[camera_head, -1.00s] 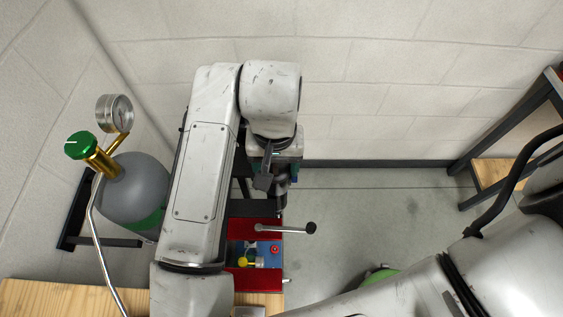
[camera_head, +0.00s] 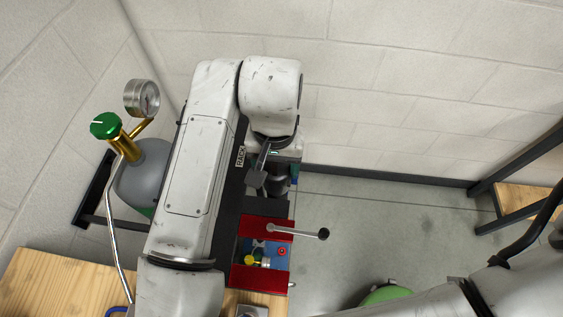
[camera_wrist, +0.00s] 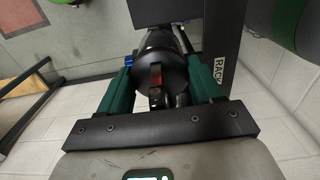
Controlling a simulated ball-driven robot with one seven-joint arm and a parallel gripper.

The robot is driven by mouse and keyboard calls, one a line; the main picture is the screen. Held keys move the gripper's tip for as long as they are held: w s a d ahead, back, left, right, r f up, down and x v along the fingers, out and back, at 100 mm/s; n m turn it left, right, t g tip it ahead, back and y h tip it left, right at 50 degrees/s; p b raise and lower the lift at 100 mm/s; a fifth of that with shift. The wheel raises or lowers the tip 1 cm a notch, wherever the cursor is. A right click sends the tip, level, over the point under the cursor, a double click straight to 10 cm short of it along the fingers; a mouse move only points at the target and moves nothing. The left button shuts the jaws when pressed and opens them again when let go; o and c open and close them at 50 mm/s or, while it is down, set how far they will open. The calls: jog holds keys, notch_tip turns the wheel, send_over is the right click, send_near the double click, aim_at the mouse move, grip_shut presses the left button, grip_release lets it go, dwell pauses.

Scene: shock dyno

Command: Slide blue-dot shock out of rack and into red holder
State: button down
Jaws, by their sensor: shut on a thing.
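My gripper (camera_wrist: 162,76) has its two green fingers on either side of a black, round shock body (camera_wrist: 155,62) with a small red band, and is shut on it. The dark rack (camera_wrist: 228,48), labelled RACK, is right beside the held shock in the wrist view. In the head view the rack (camera_head: 238,180) is partly hidden behind my arm, and my gripper (camera_head: 272,172) is above the red holder (camera_head: 262,279). The holder has two red jaws, a blue middle and a ball-ended lever. I cannot tell whether the shock is clear of the rack.
A grey gas bottle (camera_head: 145,180) with a green knob and a gauge (camera_head: 142,98) stands at left. A wooden bench (camera_head: 60,290) lies at lower left. A dark-framed shelf (camera_head: 520,200) stands at right. The floor (camera_head: 370,220) between holder and shelf is open.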

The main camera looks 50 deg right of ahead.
jog(key=w+a, duration=0.1)
jog(key=w+a+b, duration=0.1)
jog(key=w, duration=0.1)
jog(key=shift+w+a+f, duration=0.2)
jog(key=shift+f, duration=0.2)
dwell(0.6)
jog(key=shift+f, duration=0.1)
dwell(0.4)
jog(key=shift+c, duration=0.5)
grip_release()
jog(key=shift+f+b, duration=0.1)
jog(key=shift+b, duration=0.2)
notch_tip(320, 180, up, 11)
dwell(0.4)
